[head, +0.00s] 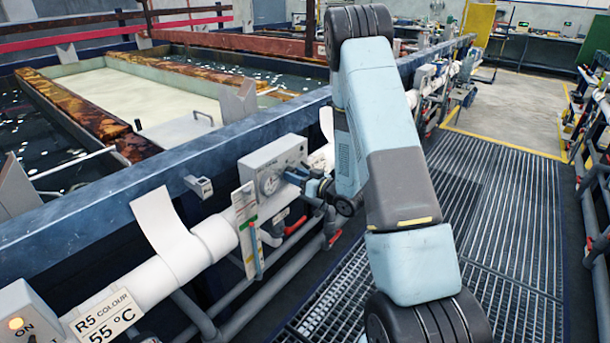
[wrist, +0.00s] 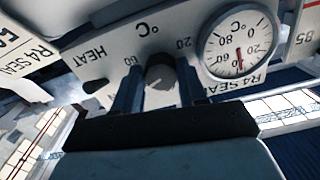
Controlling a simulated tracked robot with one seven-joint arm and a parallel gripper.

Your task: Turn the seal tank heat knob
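The seal tank's heat control box (head: 272,158) is a grey box on the tank's side, left of my arm in the head view. In the wrist view its panel (wrist: 108,58) appears upside down, marked HEAT, °C, 20 and 60. In the head view my gripper (head: 303,180) is at the box front and the knob is hidden.
A round °C dial with a red needle (wrist: 238,42) sits beside the knob. White pipes (head: 185,250) run along the tank side below the blue rim (head: 150,190). Red-handled valves (head: 296,226) are below the box. The grated walkway (head: 505,220) on the right is clear.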

